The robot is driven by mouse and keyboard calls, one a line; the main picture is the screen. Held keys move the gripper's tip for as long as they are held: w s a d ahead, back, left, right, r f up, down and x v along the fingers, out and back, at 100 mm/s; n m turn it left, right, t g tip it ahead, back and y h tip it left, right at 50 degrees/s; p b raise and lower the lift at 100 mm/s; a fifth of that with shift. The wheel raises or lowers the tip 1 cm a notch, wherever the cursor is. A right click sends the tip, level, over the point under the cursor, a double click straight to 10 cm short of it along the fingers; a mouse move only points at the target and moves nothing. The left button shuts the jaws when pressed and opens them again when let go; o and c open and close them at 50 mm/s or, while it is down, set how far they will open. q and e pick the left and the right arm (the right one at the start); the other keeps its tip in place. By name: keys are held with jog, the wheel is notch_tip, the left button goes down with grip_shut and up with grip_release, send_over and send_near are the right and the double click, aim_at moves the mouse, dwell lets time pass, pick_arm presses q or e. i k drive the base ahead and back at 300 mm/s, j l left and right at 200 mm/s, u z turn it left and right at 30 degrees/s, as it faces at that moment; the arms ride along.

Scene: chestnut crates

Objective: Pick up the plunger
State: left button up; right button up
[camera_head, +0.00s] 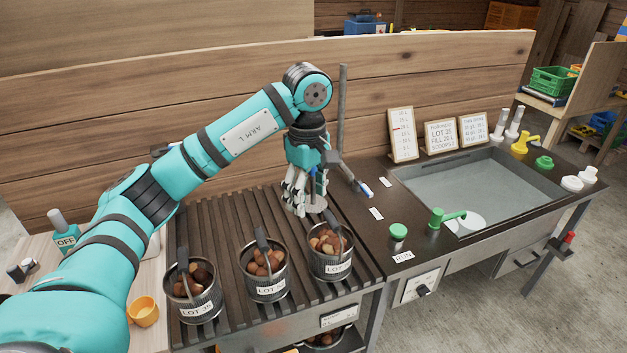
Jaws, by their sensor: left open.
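My left gripper (297,207) points down over the back right of the slatted rack, with its fingers apart. A pale grey round piece (317,209) shows low between and beside the fingers. It may be the plunger, but the fingers hide most of it and I cannot tell for sure. I cannot tell whether the fingers touch it. A thin upright grey rod (342,105) stands just right of my wrist; its lower end is hidden. My right gripper is out of view.
Several chestnut buckets, including the right one (331,265), stand along the front of the slatted rack (215,225). A dark counter holds a sink (480,185), a green tap (438,217) and a green knob (398,231). A wooden wall (430,75) runs behind.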

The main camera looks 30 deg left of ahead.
aim_at(315, 202)
jog(key=i+j, duration=0.4)
jog(key=i, duration=0.15)
jog(key=i+j, duration=0.4)
jog(key=i, duration=0.1)
